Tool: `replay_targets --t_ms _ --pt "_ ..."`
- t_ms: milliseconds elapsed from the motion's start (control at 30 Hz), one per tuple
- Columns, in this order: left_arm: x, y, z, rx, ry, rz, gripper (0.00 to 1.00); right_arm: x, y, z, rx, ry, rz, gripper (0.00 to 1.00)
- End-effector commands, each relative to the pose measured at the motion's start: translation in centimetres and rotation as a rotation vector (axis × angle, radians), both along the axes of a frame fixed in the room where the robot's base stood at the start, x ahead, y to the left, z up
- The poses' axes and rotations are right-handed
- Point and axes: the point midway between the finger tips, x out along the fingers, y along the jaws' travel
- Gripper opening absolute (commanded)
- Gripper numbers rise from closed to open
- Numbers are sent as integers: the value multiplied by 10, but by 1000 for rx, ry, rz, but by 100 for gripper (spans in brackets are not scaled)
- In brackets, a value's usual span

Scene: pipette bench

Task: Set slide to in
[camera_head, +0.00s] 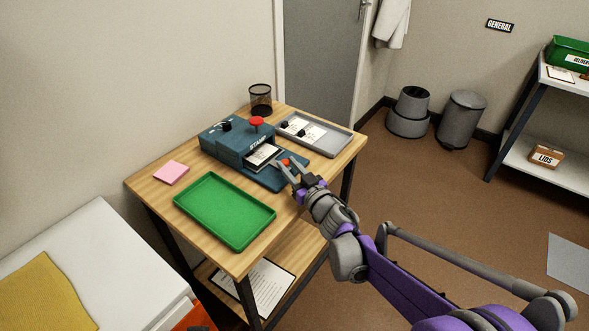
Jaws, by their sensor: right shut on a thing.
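A blue stamp machine (225,142) stands on the wooden table, with a red knob (257,121) on top. Its slide (263,155) shows at the front opening, sticking out over the blue base plate, with a white card on it. My right gripper (287,164) is at the front of the machine, its fingers on either side of a small red part at the slide's front end. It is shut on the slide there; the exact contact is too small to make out. My left gripper is not in view.
A green tray (225,247) lies in front of the machine, and a grey tray (341,148) with cards lies behind it. A pink note pad (171,173) and a black mesh cup (260,99) are also on the table (150,187).

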Motion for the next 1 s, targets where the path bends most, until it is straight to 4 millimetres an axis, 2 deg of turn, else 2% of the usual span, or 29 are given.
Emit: replay_targets --t_ms 67,100,233,267,633,767,1000 --pt "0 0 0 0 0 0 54 0 0 0 0 0 -1 0" --pt "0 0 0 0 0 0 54 0 0 0 0 0 -1 35" --pt "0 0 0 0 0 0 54 0 -1 0 0 0 -1 58" --pt "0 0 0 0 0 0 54 0 -1 0 0 0 -1 62" --pt "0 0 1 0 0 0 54 -6 -4 0 -1 -1 -1 62" --pt "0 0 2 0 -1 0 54 -22 -15 1 -1 -1 -3 62" --pt "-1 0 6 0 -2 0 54 -64 -41 1 0 0 -3 62"
